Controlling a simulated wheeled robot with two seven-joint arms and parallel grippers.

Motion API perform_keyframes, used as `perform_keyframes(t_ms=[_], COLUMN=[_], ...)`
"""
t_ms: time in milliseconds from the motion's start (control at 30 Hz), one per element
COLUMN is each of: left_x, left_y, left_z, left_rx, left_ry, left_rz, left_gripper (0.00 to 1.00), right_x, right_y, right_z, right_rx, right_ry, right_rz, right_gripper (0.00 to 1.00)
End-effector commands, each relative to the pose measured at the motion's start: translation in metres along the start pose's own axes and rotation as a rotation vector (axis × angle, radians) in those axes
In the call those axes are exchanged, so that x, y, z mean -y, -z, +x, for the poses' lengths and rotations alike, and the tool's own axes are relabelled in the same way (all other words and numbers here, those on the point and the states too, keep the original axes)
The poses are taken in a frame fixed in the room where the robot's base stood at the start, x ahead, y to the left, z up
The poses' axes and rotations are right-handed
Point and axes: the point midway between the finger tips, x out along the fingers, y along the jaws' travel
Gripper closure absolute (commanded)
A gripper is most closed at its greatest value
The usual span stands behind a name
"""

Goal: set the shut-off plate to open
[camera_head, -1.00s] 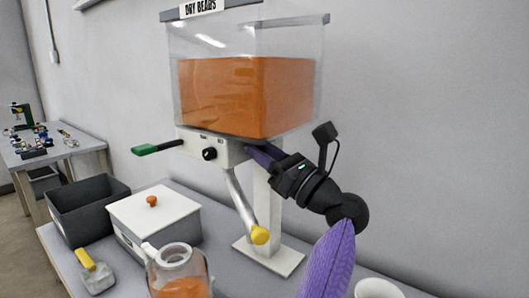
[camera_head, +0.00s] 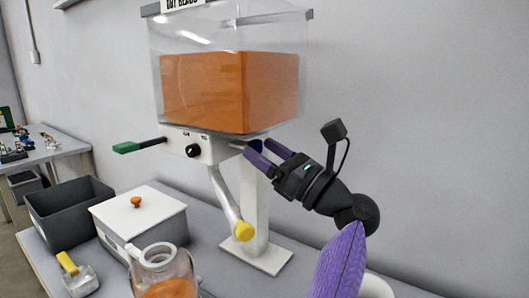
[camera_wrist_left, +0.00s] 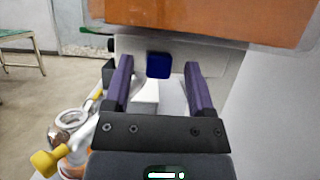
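The dispenser (camera_head: 228,92) is a clear hopper of orange beads above a white housing (camera_head: 208,148) with a black knob. A green-handled bar (camera_head: 128,147) sticks out of the housing's left side. A dark blue tab (camera_wrist_left: 159,65) shows at the housing's right side; it looks like the shut-off plate's other end, though its link to the bar is hidden. My left gripper (camera_head: 261,148) is open beside that side. In the left wrist view its purple fingers (camera_wrist_left: 158,80) stand apart, one on each side of the tab, with gaps visible. My right gripper is out of view.
A slanted spout with a yellow end (camera_head: 244,231) hangs below the housing. A glass jar with orange beads (camera_head: 165,272) stands in front. A white-lidded box (camera_head: 140,214), a dark bin (camera_head: 68,212) and a yellow-handled scoop (camera_head: 70,268) are left. A wall is behind.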

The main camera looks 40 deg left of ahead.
Motion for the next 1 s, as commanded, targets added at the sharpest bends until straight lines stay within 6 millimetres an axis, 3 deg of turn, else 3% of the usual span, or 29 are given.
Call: perform_keyframes(t_ms=[267, 600, 700, 1000], left_x=[0.0, 0.001, 0.001, 0.0], left_y=[0.0, 0.0, 0.001, 0.0], left_z=[-0.003, -0.082, -0.095, -0.1], left_rx=[0.0, 0.0, -0.001, 0.0], left_ry=[0.0, 0.004, 0.003, 0.0], left_rz=[0.0, 0.0, 0.001, -0.001], left_gripper=[0.29, 0.29, 0.29, 0.29], right_x=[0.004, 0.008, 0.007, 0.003], right_y=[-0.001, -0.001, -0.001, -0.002], right_z=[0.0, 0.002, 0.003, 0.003], right_rx=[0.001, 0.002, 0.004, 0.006], right_ry=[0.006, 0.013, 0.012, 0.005], right_rz=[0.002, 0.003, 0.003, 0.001], right_gripper=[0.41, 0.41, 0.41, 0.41])
